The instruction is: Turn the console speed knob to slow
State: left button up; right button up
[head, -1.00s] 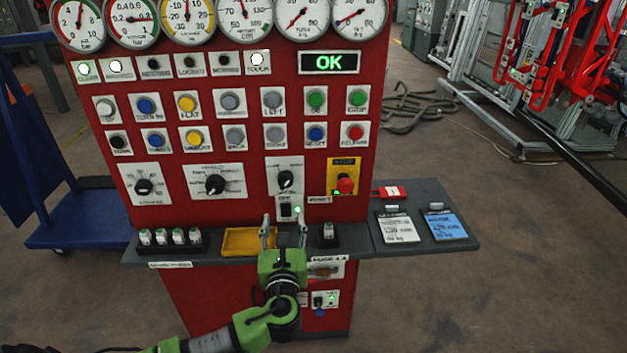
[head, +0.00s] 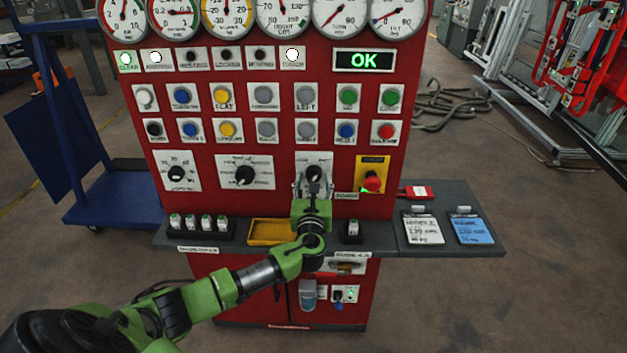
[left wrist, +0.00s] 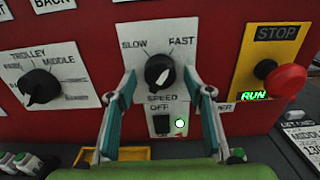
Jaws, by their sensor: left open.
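The speed knob (left wrist: 160,72) is a round black knob on a white plate marked SLOW at upper left and FAST at upper right. I cannot clearly tell which mark its white pointer faces. In the head view the knob (head: 314,173) sits on the red console (head: 215,205), partly hidden by my gripper. My left gripper (head: 313,188) is open in front of the plate. In the left wrist view its two fingers (left wrist: 160,85) stand to the left and right of the knob, with gaps on both sides. My right gripper is not in view.
A power switch (left wrist: 161,124) with a lit lamp is just below the knob. A red stop button (left wrist: 286,80) is to the right, and the trolley selector knob (left wrist: 40,86) to the left. A grey shelf (head: 385,237) with a yellow tray (head: 272,232) juts out below.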

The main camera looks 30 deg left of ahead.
pick_arm(q)
jog(key=shift+w, duration=0.15)
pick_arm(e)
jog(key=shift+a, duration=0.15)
pick_arm(q)
jog(key=c, duration=1.1)
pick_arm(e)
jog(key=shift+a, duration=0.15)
pick_arm(q)
jog(key=shift+f+n, duration=0.1)
jog(key=shift+n, duration=0.2)
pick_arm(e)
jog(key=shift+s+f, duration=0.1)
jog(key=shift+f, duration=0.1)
pick_arm(q)
jog(key=shift+n+b, duration=3.9)
jog(key=shift+n, duration=2.6)
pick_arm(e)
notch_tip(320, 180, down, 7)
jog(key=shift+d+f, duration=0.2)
pick_arm(q)
jog(key=shift+n, duration=0.3)
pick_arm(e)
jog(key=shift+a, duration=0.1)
